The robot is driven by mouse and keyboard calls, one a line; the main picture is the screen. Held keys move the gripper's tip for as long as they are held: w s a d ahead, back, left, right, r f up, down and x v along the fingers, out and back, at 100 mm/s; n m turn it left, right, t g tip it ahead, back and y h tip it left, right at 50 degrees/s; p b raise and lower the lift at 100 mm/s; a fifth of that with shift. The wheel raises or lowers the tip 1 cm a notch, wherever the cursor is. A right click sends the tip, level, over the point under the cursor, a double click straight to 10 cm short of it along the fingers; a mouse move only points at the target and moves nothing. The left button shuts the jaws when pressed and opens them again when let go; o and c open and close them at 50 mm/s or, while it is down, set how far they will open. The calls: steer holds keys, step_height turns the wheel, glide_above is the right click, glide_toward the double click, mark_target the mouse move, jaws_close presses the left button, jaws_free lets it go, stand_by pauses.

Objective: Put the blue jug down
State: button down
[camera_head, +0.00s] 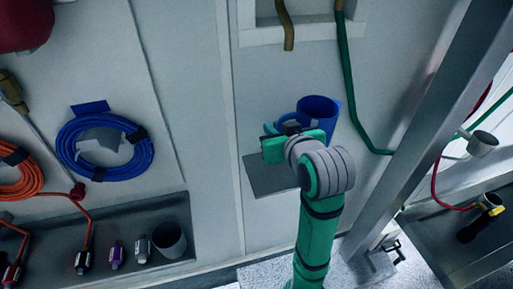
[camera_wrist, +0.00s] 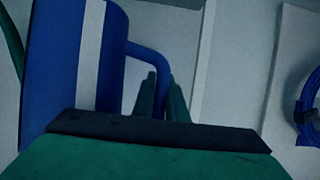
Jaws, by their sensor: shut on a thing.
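The blue jug (camera_head: 319,110) is at the wall panel in the head view, upright or nearly so, with its open top showing. In the wrist view the jug (camera_wrist: 52,75) fills the left side, with a pale vertical stripe and a blue handle (camera_wrist: 150,52). My gripper (camera_head: 277,129) is shut on the jug's handle; its green fingers also show in the wrist view (camera_wrist: 161,97). A small grey shelf (camera_head: 268,180) sticks out from the wall below. My arm hides the jug's base, so I cannot tell whether it touches the shelf.
A green hose (camera_head: 350,85) hangs close to the right of the jug. A metal post (camera_head: 415,120) stands further right. At left are a coiled blue hose (camera_head: 66,142) and a ledge (camera_head: 130,212) with a grey cup (camera_head: 169,240) and several fittings.

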steer(key=w+a+f, duration=0.1)
steer(key=f, duration=0.1)
steer(key=w+a+f, duration=0.1)
steer(key=a+f, duration=0.1)
steer(key=w+a+f, duration=0.1)
steer(key=f, duration=0.1)
steer(key=shift+w+a, duration=0.15)
steer(key=shift+a, duration=0.15)
steer(key=f, duration=0.3)
steer(key=shift+w+a+f, duration=0.1)
steer(key=shift+w+a, duration=0.05)
steer(key=shift+w, duration=0.05)
steer(key=shift+s+f, duration=0.1)
steer(key=shift+s+a+f, duration=0.1)
steer(key=shift+f, duration=0.05)
steer(key=c, duration=1.8)
jaws_free()
steer(key=shift+o, duration=0.2)
steer(key=shift+d, duration=0.2)
